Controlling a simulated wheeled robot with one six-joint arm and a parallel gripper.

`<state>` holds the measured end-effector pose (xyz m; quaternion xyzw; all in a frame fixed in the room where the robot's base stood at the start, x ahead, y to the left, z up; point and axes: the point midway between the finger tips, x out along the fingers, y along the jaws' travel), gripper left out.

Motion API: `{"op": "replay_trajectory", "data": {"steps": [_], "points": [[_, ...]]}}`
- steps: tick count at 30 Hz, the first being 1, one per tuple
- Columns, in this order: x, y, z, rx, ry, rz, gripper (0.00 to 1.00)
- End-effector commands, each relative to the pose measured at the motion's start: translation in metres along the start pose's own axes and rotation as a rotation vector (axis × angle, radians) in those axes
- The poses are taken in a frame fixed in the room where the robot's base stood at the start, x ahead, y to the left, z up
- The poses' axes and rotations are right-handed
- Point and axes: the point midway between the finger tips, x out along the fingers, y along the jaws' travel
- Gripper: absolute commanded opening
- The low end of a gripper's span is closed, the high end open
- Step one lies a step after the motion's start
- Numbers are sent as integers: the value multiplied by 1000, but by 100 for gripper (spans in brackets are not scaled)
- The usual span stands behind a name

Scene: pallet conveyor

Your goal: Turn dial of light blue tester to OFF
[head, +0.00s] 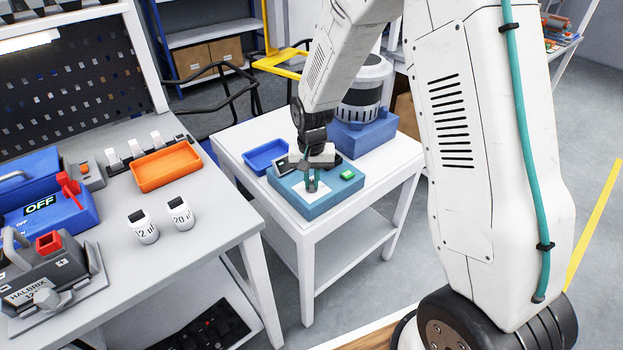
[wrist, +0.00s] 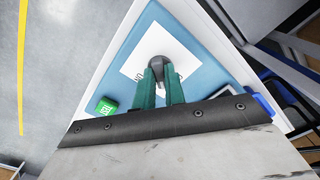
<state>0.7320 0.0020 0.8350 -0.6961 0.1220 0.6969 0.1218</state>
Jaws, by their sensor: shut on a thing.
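The light blue tester (head: 335,198) stands on the small white table in the head view. It has a white label plate, a green button (head: 347,174) and a small tilted display. It also fills the middle of the wrist view (wrist: 207,47). The dark grey dial (wrist: 156,66) sits on the white plate. My gripper (wrist: 160,72) points down at the tester, and its two green fingers are shut on the dial, one on each side. The dial's pointer and most of the plate's lettering are hidden or too small to read. In the head view my gripper (head: 312,182) covers the dial.
A blue tray (head: 265,155) lies behind the tester on the white table (head: 228,140). A machine with a blue base (head: 362,137) stands at the table's back right. The workbench at left holds an orange tray (head: 166,167), two white cylinders and a blue case with an OFF display.

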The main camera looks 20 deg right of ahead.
Motion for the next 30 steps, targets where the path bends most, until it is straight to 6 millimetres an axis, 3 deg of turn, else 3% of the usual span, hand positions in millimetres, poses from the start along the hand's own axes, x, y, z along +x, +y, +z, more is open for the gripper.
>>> {"op": "replay_trajectory", "data": {"steps": [15, 30], "points": [[-1, -1, -2, -456, 5, -1, 0], [-2, -2, -2, -663, 7, -1, 0]]}}
